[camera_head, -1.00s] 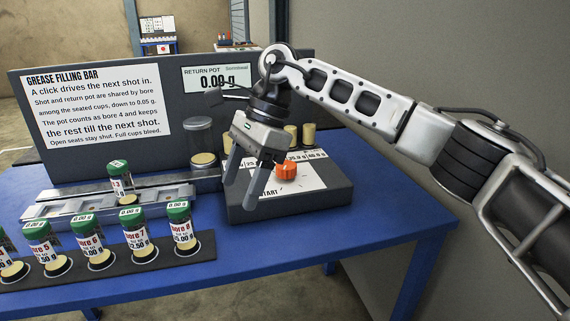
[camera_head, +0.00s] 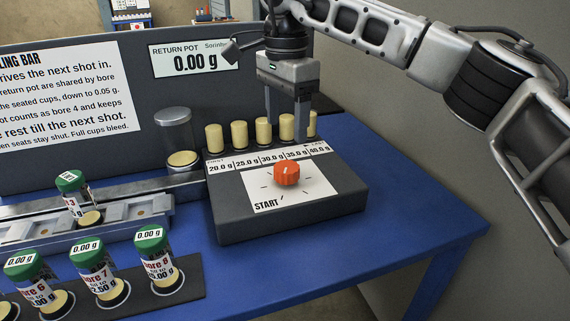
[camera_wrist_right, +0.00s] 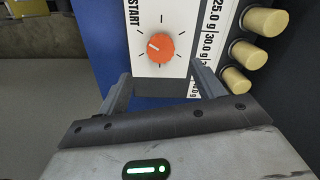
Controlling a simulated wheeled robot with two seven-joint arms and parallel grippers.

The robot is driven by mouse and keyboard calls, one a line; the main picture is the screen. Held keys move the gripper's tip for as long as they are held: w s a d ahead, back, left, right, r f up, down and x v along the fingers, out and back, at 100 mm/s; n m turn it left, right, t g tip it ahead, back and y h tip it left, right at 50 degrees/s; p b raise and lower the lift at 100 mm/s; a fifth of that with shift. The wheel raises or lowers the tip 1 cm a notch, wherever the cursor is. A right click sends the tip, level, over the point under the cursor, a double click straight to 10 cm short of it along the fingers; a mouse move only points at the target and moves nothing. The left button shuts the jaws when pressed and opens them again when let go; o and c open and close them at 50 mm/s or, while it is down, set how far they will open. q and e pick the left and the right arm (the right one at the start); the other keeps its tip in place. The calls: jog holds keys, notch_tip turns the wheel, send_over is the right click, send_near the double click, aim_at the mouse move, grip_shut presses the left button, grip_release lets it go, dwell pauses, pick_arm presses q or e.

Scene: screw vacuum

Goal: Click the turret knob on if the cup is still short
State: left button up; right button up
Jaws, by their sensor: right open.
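The orange turret knob (camera_head: 287,173) sits on the dial plate of the dark control box (camera_head: 230,226), by the START mark. It also shows in the right wrist view (camera_wrist_right: 160,47), ahead of and between my fingers. My right gripper (camera_head: 287,122) is open and empty, above the rear of the box, behind the knob and apart from it. A cup (camera_head: 73,193) with a green lid stands on the metal rail (camera_head: 120,231). Its fill is too small to judge. My left gripper is not in view.
Several yellow-tan pegs (camera_head: 239,134) stand behind a strip marked 20.0 g to 40.0 g. The return pot display (camera_head: 195,58) reads 0.00 g. More green-lidded cups (camera_head: 155,252) stand in a dark rack at the front left. The blue table (camera_head: 400,205) is clear right of the box.

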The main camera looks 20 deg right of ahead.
aim_at(285, 167)
notch_tip(285, 167, down, 9)
jog(key=shift+f+b, duration=0.15)
jog(key=shift+b, duration=0.15)
jog(key=c, duration=1)
